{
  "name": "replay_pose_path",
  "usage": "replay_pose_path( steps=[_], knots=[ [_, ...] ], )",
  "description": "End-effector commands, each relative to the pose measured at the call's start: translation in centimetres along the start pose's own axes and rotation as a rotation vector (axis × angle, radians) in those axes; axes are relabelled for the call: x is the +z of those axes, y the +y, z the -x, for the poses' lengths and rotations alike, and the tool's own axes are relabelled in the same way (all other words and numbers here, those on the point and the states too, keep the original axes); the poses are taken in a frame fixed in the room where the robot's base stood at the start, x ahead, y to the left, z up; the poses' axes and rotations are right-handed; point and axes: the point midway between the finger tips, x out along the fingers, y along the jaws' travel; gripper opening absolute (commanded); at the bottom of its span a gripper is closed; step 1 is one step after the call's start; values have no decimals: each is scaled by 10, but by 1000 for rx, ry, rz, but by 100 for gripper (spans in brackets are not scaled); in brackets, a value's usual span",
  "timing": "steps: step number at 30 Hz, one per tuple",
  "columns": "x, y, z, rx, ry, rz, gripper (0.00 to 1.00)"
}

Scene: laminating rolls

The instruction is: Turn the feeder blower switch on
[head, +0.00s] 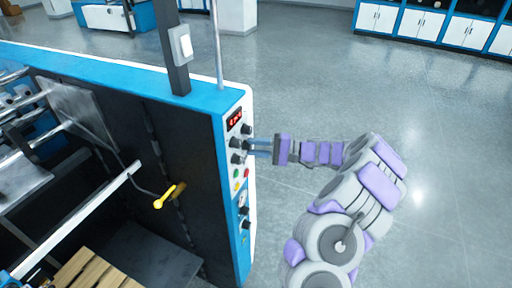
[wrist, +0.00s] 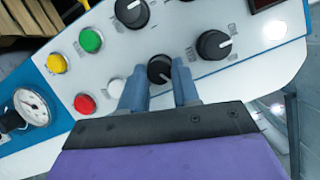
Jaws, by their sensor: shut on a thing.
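My gripper (head: 262,147) reaches left to the control panel (head: 231,165) on the end of the blue and white machine. In the wrist view its two blue-grey fingers (wrist: 161,82) are closed around the sides of a black rotary knob (wrist: 159,68). The knob's top shows between the fingertips; its label is hidden, so I cannot tell whether it is the feeder blower switch. Two more black knobs sit close by, one at upper left (wrist: 131,12) and one at upper right (wrist: 213,45), both with white pointer marks.
Near the fingers are a white button (wrist: 116,87), a red button (wrist: 85,104), a green button (wrist: 90,40) and a yellow button (wrist: 57,63). A gauge (wrist: 32,107) is at left. A red display (head: 235,119) tops the panel. Open floor (head: 430,150) lies to the right.

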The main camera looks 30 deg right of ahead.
Motion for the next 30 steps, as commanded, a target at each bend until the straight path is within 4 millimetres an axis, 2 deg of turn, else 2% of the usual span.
replay_pose_path(
  steps=[1, 2, 9, 17, 20, 23, 30],
  knots=[
    [-1, 4, 1, 7, 4, -4, 0],
    [-1, 4, 1, 7, 4, -4, 33],
    [0, 2, 1, 4, 2, -2, 56],
    [2, 1, 0, 3, 2, 1, 56],
    [1, 1, 6, 3, 2, 2, 56],
    [0, 1, 20, 2, 5, 3, 56],
    [-2, 3, 73, 3, 8, -1, 56]
  ],
)
